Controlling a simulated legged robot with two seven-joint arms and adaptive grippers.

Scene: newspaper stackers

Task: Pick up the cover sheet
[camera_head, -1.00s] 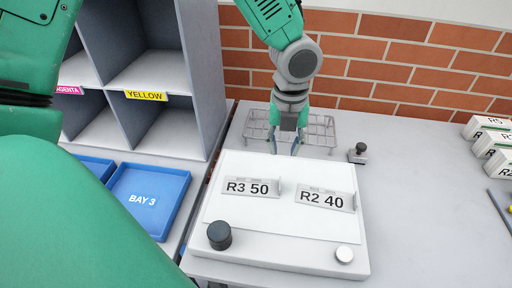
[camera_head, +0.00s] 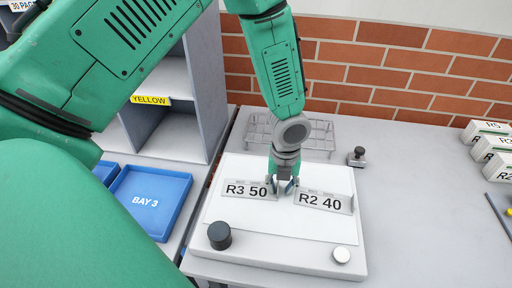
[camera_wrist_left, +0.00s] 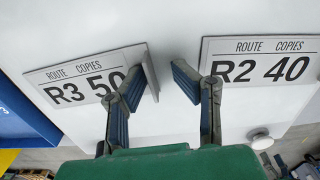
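My left gripper (camera_head: 284,188) points down between the signs, low over the sheet. Whether the fingertips touch the sheet is unclear.
A black knob (camera_head: 219,236) and a white knob (camera_head: 342,255) sit at the board's front corners. A wire rack (camera_head: 318,136) and a small grey stamp-like object (camera_head: 357,156) stand behind. A blue "BAY 3" tray (camera_head: 150,202) lies left, below grey shelves (camera_head: 203,90). Bundles (camera_head: 486,130) sit far right.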

